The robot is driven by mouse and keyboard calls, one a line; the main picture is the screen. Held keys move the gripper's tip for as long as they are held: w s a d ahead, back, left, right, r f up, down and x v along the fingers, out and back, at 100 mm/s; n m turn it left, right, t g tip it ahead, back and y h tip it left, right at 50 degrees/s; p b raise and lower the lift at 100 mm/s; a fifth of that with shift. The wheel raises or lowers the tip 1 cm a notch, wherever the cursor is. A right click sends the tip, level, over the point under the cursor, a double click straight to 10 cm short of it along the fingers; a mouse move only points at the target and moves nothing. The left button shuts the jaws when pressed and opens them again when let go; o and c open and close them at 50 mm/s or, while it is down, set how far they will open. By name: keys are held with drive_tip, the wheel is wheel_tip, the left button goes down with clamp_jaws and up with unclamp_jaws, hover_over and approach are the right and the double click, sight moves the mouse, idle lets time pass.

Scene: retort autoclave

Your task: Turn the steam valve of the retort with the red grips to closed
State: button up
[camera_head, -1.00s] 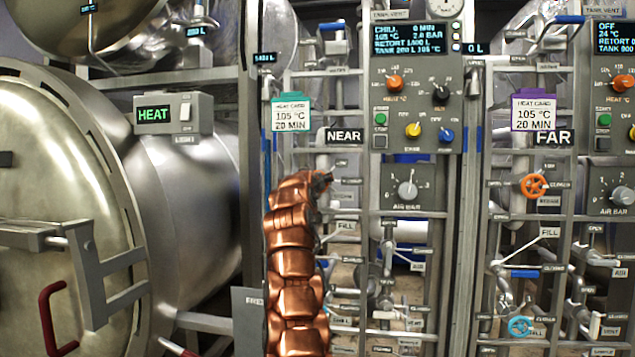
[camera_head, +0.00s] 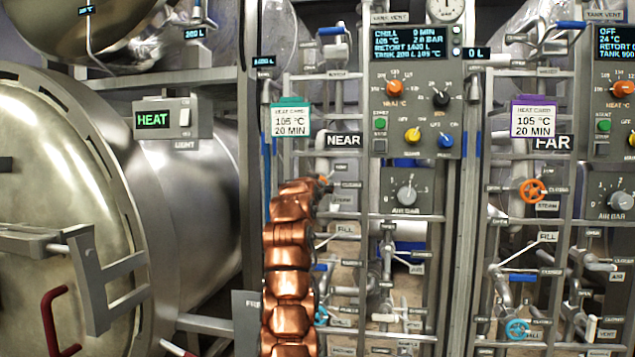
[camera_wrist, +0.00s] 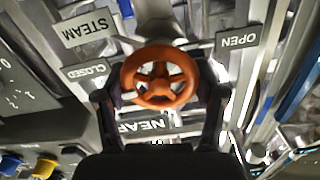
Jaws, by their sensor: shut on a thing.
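The orange steam valve wheel (camera_wrist: 160,77) fills the middle of the wrist view, between the two dark fingers of my gripper (camera_wrist: 161,92), which is shut on its rim. The view is upside down, with a STEAM plate (camera_wrist: 88,29), a CLOSED plate (camera_wrist: 87,72) to the left and an OPEN plate (camera_wrist: 238,39) to the right. A NEAR sign (camera_wrist: 150,126) lies behind. In the head view only a bit of orange shows past my copper arm beside the NEAR sign (camera_head: 343,140). The retort (camera_head: 60,190) with dark red grips (camera_head: 52,325) stands at left.
The NEAR control panel (camera_head: 415,95) shows CHILL. The FAR rack to the right has its own orange wheel (camera_head: 531,190) and a blue wheel (camera_head: 517,329). Pipes, levers and rails crowd around my arm.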

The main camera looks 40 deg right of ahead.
drive_tip(key=shift+m, duration=0.5)
drive_tip(key=o, duration=1.1)
drive_tip(key=shift+o, duration=0.2)
drive_tip(key=v, duration=1.2)
idle(0.6)
